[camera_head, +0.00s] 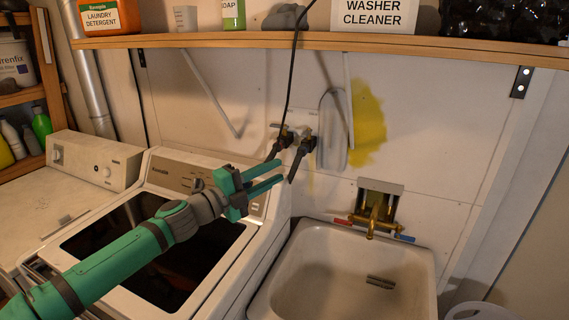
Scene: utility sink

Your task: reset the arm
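My arm (105,262) is green with dark grey joints. It reaches from the lower left across the open top of the washing machine (270,235). My gripper (268,178) is at its end, above the washer's back right corner and in front of the wall. Its two green fingers point right and stand apart with a gap between them. Nothing shows between the fingers. The fingertips appear close to the black hoses in the picture, but I cannot tell whether they touch.
Dark hoses (303,155) hang from wall valves behind my gripper. A white utility sink (415,262) with a brass faucet (376,215) stands at the right. A wooden shelf (300,41) with bottles and boxes runs above. Another white machine (60,195) stands at the left.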

